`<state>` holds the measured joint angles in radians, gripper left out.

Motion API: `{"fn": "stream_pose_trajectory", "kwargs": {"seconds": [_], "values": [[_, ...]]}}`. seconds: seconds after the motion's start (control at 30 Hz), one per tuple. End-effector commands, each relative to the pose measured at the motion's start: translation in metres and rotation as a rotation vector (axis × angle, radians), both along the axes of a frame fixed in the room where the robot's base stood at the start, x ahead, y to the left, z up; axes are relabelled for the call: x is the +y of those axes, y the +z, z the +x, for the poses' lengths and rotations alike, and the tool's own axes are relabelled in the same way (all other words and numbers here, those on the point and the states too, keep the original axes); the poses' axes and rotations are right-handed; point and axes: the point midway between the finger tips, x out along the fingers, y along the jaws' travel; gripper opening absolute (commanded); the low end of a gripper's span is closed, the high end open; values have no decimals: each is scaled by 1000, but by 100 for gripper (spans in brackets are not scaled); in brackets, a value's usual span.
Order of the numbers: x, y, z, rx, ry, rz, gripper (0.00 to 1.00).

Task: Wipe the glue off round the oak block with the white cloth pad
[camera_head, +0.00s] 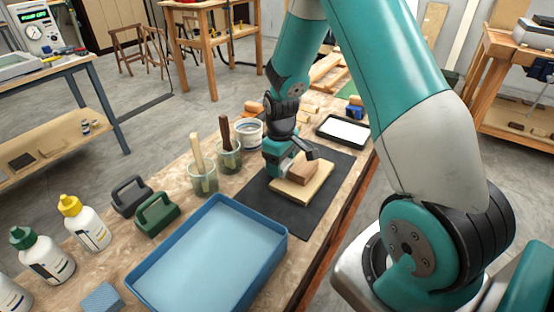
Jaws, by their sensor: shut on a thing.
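The oak block (303,173) is a small brown block lying on a pale wooden board (313,189), which rests on a dark mat (259,193). My gripper (291,166) is low at the block's left and far side, over the board's edge. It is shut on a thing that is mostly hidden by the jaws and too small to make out. I cannot pick out the white cloth pad for certain, nor any glue round the block. Whether the gripper touches the block is unclear.
A blue tray (281,252) stands near. Two glass jars with tools (203,182) (229,158) and a white tub (249,132) stand left of the mat. A black-rimmed white tray (342,131) lies beyond. Handled blocks (157,216) and glue bottles (84,226) are at left.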

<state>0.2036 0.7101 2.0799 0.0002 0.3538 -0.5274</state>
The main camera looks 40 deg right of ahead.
Motion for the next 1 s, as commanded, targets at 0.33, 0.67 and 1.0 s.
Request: {"fn": "stream_pose_trajectory", "kwargs": {"seconds": [0.33, 0.67, 1.0], "values": [[-42, 2, 15, -1, -3, -1, 40], [-16, 3, 6, 0, 4, 0, 40], [1, 2, 1, -1, 0, -1, 40]]}}
